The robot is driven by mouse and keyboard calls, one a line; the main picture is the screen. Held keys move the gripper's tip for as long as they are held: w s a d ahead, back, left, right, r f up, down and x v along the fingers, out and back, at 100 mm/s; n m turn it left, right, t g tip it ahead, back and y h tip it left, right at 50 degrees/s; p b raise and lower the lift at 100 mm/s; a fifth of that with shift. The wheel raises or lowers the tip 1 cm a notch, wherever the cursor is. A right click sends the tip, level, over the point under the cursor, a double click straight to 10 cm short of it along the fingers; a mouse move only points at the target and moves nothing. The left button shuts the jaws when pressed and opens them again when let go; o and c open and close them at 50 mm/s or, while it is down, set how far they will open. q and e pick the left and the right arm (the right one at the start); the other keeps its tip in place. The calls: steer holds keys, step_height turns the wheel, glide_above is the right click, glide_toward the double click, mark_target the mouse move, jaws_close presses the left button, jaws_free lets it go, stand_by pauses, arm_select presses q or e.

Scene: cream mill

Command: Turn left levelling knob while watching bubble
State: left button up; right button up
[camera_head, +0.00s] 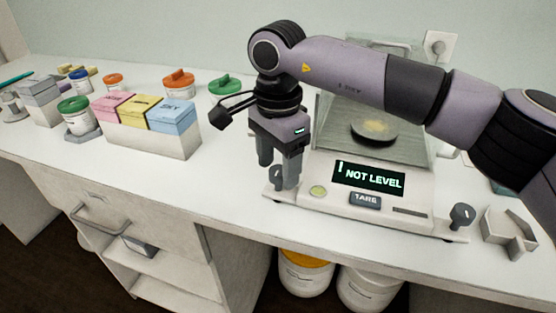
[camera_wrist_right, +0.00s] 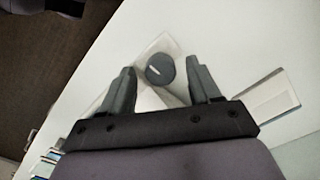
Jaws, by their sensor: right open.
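A white balance (camera_head: 420,213) stands on the bench, its display (camera_head: 369,178) reading "NOT LEVEL". A greenish round bubble level (camera_head: 318,191) sits at its front left; the bubble itself is too small to read. The left levelling knob (camera_head: 276,179) is dark grey, at the front left corner, partly hidden by my right gripper (camera_head: 276,178). In the right wrist view the knob (camera_wrist_right: 160,69) lies between the two open fingers (camera_wrist_right: 160,92), with a gap on each side. The right levelling knob (camera_head: 462,215) stands at the other front corner. My left gripper is not in view.
A grey angular holder (camera_head: 509,233) stands right of the balance. A box with pink, yellow and blue packs (camera_head: 150,139) and several lidded jars (camera_head: 179,83) stand to the left. The bench's front edge runs close before the balance. White tubs (camera_head: 305,275) stand below.

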steer(key=shift+f, duration=0.1)
steer(key=shift+c, duration=0.3)
steer(key=c, duration=1)
steer(key=shift+m, duration=0.4)
steer(key=m+b, duration=0.1)
steer(key=m, duration=0.2)
steer(key=shift+m, duration=0.3)
steer(key=shift+w+m+b, duration=0.1)
steer(key=shift+m+b, duration=0.25)
steer(key=shift+m, duration=1.85)
steer(key=o, duration=1.1)
steer(key=shift+c, duration=0.2)
